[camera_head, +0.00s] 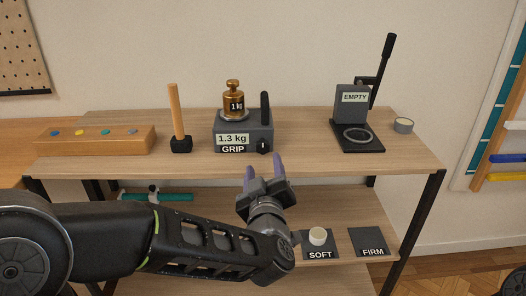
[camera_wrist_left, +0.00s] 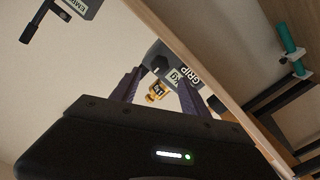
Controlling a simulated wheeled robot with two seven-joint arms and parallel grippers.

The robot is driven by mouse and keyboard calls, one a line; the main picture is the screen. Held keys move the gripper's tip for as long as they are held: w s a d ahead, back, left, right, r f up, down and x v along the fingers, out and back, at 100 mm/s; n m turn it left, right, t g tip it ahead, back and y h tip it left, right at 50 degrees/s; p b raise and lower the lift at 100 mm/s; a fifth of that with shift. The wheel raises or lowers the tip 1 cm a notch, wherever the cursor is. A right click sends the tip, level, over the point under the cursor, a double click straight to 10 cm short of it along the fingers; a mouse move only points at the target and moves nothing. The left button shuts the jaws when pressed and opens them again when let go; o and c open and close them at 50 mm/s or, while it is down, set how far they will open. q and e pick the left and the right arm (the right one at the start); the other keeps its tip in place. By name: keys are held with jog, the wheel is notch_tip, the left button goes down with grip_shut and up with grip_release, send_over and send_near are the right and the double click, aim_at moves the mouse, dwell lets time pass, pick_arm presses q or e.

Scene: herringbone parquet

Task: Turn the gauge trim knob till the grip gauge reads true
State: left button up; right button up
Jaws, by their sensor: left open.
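The grip gauge (camera_head: 230,124) is a dark box on the upper shelf, labelled GRIP, with a display reading 1.3 kg. A brass weight (camera_head: 233,97) marked 1 kg stands on top of it. A black upright handle (camera_head: 265,106) rises at its right. The small black trim knob (camera_head: 262,146) is on its front, at the lower right. My left gripper (camera_head: 264,166) is open and empty, just in front of and below the knob. In the left wrist view the gauge (camera_wrist_left: 181,68) and a dark knob (camera_wrist_left: 161,64) show beyond the open fingers (camera_wrist_left: 158,78). My right gripper is not in view.
A wooden block (camera_head: 95,140) with coloured dots and a wooden handle (camera_head: 176,115) stand left of the gauge. A lever device (camera_head: 353,113) marked EMPTY and a small round tin (camera_head: 403,125) are at right. SOFT (camera_head: 320,244) and FIRM (camera_head: 369,242) pads lie below.

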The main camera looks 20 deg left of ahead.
aim_at(263, 149)
pick_arm(q)
jog(key=x, duration=0.7)
jog(key=shift+w+a, duration=0.15)
jog(key=shift+w, duration=0.25)
jog(key=shift+c, duration=0.5)
grip_shut()
